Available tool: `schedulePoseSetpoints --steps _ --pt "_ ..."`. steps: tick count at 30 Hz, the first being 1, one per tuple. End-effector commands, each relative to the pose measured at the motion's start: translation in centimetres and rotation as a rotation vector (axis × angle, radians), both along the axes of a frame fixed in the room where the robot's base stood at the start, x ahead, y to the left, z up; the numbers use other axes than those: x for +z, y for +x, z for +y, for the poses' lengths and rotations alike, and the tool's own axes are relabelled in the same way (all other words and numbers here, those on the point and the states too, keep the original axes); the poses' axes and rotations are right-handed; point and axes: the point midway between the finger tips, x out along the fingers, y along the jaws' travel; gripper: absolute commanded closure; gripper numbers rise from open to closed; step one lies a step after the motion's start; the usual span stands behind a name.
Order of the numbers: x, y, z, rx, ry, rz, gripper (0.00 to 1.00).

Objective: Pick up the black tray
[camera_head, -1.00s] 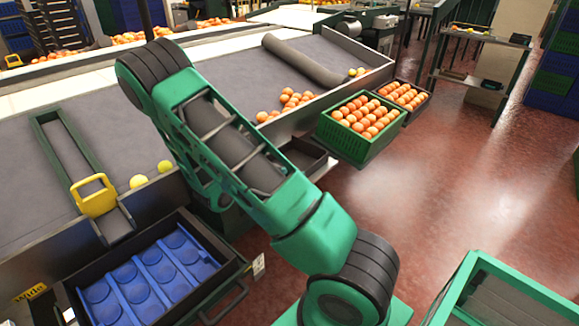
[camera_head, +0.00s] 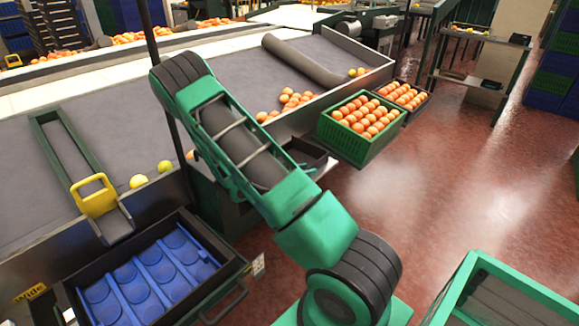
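A dark, empty-looking black tray (camera_head: 318,163) sits at the conveyor's near edge, just left of the green crate, partly hidden behind my arm. A second black tray (camera_head: 423,105), filled with oranges, stands behind the green crate. At lower left, a large black tray-like frame (camera_head: 228,268) with a handle holds a blue insert with round hollows. My green arm crosses the middle of the view. My gripper does not show, so I cannot see whether it is open or shut.
A green crate (camera_head: 345,148) full of oranges stands at the conveyor's end. Loose oranges (camera_head: 290,98) and yellow fruit (camera_head: 138,181) lie on the grey conveyor (camera_head: 225,65). A green-framed structure (camera_head: 470,268) is at lower right. The red floor (camera_head: 450,190) between is clear.

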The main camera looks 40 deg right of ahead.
Motion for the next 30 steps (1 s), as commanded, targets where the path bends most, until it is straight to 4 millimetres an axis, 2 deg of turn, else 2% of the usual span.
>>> schedulePoseSetpoints --steps 1,4,5,20,26,30 --pt "0.0 0.0 0.0 0.000 0.000 0.000 0.75" --pt "0.0 0.0 0.0 0.000 0.000 0.000 0.98" --pt "0.0 0.0 0.0 0.000 0.000 0.000 1.00" --pt "0.7 0.1 0.0 0.000 -0.001 -0.002 1.00" --pt "2.8 0.1 0.0 0.000 0.000 -0.004 1.00" --pt "5.1 0.1 0.0 0.000 0.001 -0.006 1.00"
